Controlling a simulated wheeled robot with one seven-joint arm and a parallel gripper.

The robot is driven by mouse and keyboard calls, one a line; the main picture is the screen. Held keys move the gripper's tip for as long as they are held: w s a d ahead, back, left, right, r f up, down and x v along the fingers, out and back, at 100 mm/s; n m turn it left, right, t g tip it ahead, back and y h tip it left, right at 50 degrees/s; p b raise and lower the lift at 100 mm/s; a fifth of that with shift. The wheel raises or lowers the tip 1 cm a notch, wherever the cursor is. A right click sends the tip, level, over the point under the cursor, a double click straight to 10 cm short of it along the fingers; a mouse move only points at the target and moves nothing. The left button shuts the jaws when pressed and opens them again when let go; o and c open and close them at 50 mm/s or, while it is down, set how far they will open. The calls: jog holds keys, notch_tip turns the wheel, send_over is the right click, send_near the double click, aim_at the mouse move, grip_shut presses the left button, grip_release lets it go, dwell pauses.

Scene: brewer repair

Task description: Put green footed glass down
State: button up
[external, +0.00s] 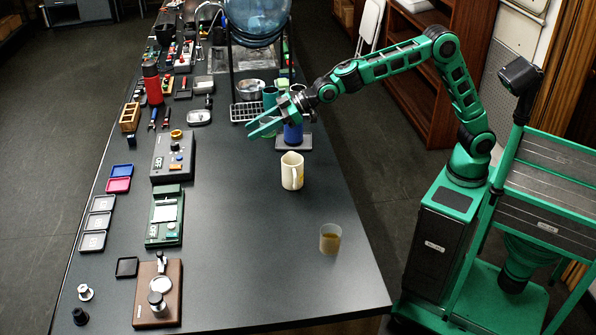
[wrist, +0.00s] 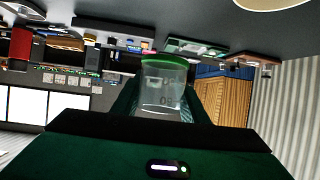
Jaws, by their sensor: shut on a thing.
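The green footed glass (wrist: 163,88) is clear, with a green band at its upper end in the wrist view, where the picture is turned over and the table lies at the top. It sits between my fingers. My gripper (external: 263,127) is shut on it, above the far half of the table in the external view. There the glass is mostly hidden by the fingers and hard to make out. I cannot tell whether its foot touches the table.
A blue cylinder (external: 293,134) on a dark stand is close beside my gripper. A cream mug (external: 291,171) and a glass of amber liquid (external: 330,240) stand nearer. A drip tray (external: 247,112) lies behind. The table's middle (external: 235,220) is clear.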

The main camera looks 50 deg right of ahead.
jog(key=s+a+n+g+y, duration=0.15)
jog(key=s+a, duration=0.35)
jog(key=s, duration=0.8)
jog(key=s+a+n+g, duration=0.3)
jog(key=s+a, duration=0.1)
jog(key=s, duration=0.8)
jog(key=s+a+n+g+y, duration=0.15)
jog(key=s+a, duration=0.35)
jog(key=s, duration=0.8)
send_over(300, 227)
jog(key=shift+n, duration=0.3)
notch_tip(300, 227, down, 12)
jog(key=shift+r, duration=0.1)
jog(key=shift+f, duration=2.1)
jog(key=shift+f, duration=0.1)
jog(key=o, duration=1.1)
